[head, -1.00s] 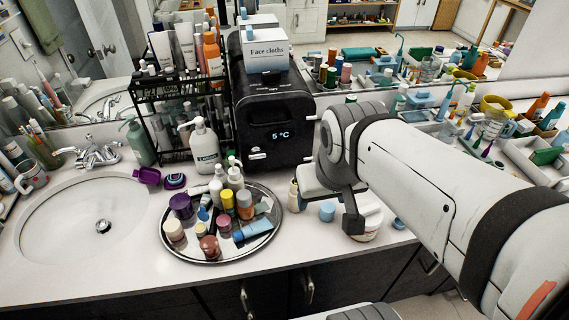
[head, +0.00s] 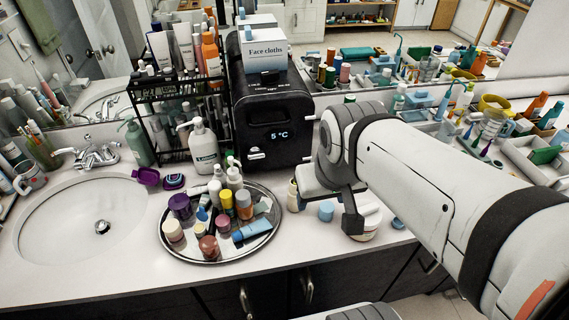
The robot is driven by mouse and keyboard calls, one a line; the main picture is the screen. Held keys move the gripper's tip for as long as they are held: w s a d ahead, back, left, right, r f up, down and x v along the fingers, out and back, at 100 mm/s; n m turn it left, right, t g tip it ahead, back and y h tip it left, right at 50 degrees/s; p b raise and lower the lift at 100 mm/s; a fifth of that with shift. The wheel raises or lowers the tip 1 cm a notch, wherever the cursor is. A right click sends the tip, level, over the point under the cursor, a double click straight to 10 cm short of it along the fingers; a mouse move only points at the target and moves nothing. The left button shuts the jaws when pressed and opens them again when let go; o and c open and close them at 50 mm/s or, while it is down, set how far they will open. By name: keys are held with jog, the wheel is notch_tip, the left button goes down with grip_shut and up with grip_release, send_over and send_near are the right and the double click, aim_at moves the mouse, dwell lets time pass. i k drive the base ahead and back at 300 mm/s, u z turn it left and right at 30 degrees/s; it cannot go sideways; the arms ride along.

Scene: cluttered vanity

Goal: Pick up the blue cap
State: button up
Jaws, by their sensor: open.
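A small light-blue cap (head: 327,211) sits on the white counter, right of the round tray. A second small blue piece (head: 397,223) lies farther right, near the counter's front edge, partly behind the arm; I cannot tell whether it is also a cap. My gripper (head: 334,212) is open and low over the counter, right at the first blue cap. One dark finger (head: 353,220) shows just right of that cap; the other finger is not clearly seen. Nothing is visibly held.
A round mirrored tray (head: 218,256) crowded with bottles and jars stands to the left. A cream bottle (head: 293,195) is close left of the gripper, and a white jar (head: 370,222) is close right. A black mini fridge (head: 270,125) stands behind. The sink (head: 70,225) is far left.

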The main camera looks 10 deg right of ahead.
aim_at(326, 209)
jog(key=u, duration=1.15)
jog(key=k, duration=1.15)
jog(key=z, duration=1.65)
jog(key=i, duration=1)
jog(key=z, duration=0.1)
